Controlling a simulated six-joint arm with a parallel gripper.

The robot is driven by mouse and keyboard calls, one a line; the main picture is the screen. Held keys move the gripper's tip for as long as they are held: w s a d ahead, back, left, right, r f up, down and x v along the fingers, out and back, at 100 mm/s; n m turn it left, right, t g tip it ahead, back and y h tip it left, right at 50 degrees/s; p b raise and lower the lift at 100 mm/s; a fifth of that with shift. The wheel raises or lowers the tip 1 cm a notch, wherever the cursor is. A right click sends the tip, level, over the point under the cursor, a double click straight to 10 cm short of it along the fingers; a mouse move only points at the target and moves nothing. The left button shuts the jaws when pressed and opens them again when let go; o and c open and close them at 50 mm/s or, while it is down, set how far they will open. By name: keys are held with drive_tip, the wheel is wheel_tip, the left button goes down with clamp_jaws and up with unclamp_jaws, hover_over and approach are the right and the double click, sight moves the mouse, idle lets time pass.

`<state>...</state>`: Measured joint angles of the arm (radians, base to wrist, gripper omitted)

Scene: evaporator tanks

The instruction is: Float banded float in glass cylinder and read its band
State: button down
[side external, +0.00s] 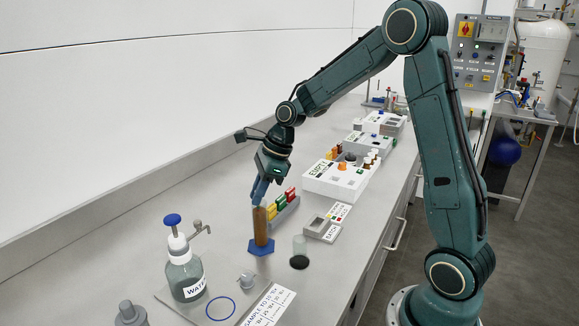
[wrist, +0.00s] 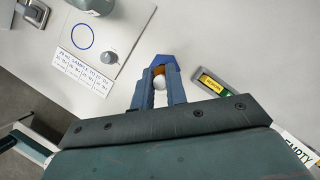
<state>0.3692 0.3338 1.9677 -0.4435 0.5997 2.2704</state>
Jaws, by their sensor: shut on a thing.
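The glass cylinder (side external: 261,229) stands upright on a blue hexagonal base (side external: 261,247), filled with brown liquid. My gripper (side external: 261,190) is directly above its mouth, pointing down. In the wrist view, my blue fingers (wrist: 158,83) are shut on a small, pale, rounded thing, apparently the top of the float (wrist: 159,82). The brown liquid and the blue base (wrist: 165,61) show just beyond it. The float's bands cannot be seen, and I cannot tell how far it reaches into the cylinder.
A rack with yellow, green and red pieces (side external: 282,206) stands close behind the cylinder. A water bottle (side external: 185,274) and blue ring (side external: 221,308) are in front. A white EMPTY box (side external: 337,184) is behind.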

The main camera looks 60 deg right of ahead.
drive_tip(key=c, duration=1.3)
unclamp_jaws()
drive_tip(key=shift+s+a+f, duration=0.1)
drive_tip(key=shift+s+f, duration=0.05)
drive_tip(key=shift+f, duration=0.8)
drive_tip(key=shift+c, duration=0.2)
drive_tip(key=shift+r, duration=0.15)
drive_tip(key=w+v, duration=0.1)
drive_tip(key=v, duration=1.4)
drive_tip(key=shift+d+r, duration=0.3)
drive_tip(key=shift+s+a, duration=0.1)
drive_tip(key=shift+a, duration=0.05)
drive_tip(key=s+a+r+n+t+h, duration=0.1)
drive_tip(key=s+a+r+n+h, duration=0.1)
drive_tip(key=s+a+n, duration=0.85)
drive_tip(key=s+f+n+t+h, duration=0.1)
drive_tip(key=s+f+n, duration=0.2)
drive_tip(key=s+n, duration=0.8)
drive_tip(key=shift+f+n, duration=0.25)
drive_tip(key=shift+n, duration=2.4)
